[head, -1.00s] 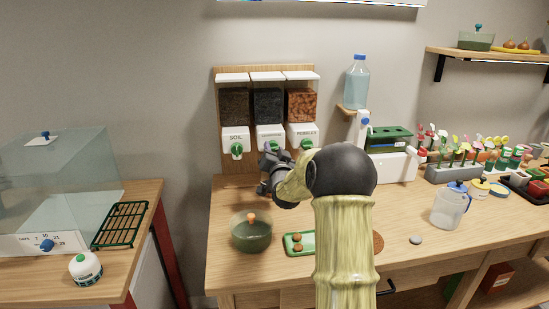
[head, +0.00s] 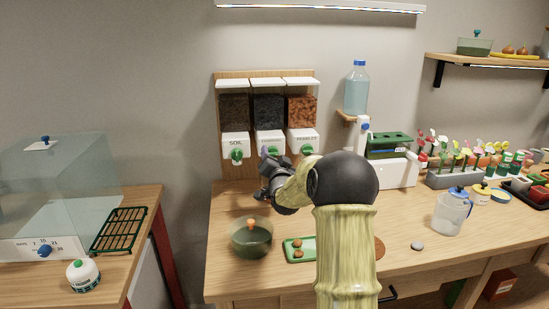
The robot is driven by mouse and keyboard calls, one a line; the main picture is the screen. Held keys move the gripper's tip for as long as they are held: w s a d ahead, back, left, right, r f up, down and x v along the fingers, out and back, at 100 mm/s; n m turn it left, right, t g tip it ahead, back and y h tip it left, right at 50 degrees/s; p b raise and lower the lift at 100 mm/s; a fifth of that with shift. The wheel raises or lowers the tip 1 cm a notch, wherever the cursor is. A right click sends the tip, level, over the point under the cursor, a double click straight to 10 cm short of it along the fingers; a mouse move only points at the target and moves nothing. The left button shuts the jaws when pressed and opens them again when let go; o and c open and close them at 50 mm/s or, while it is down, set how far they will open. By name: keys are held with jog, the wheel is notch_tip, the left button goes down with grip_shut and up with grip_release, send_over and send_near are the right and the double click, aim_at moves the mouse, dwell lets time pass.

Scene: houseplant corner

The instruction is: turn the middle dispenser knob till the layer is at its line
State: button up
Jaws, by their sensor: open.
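The dispenser board (head: 226,86) on the back wall carries three bins side by side. The middle bin (head: 268,109) holds dark grains; its white front is partly covered by my gripper. The middle green knob (head: 276,152) shows only in part behind my gripper. My gripper (head: 264,158) is open, at or just in front of the middle knob; I cannot tell if it touches. The left bin, marked SOIL, has a green knob (head: 237,155), and the right bin of reddish pebbles has another (head: 307,150). The vessel below the middle spout is hidden by my arm.
A green lidded bowl (head: 251,240) and a green tray (head: 299,249) with small brown pieces stand on the bench. A water bottle (head: 357,88) stands on a bracket to the right. A clear jug (head: 451,212) and a grey stone (head: 417,246) lie further right.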

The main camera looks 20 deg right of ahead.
jog(key=shift+s, duration=0.1)
jog(key=b+v, duration=0.2)
jog(key=v, duration=1.5)
jog(key=shift+f, duration=0.15)
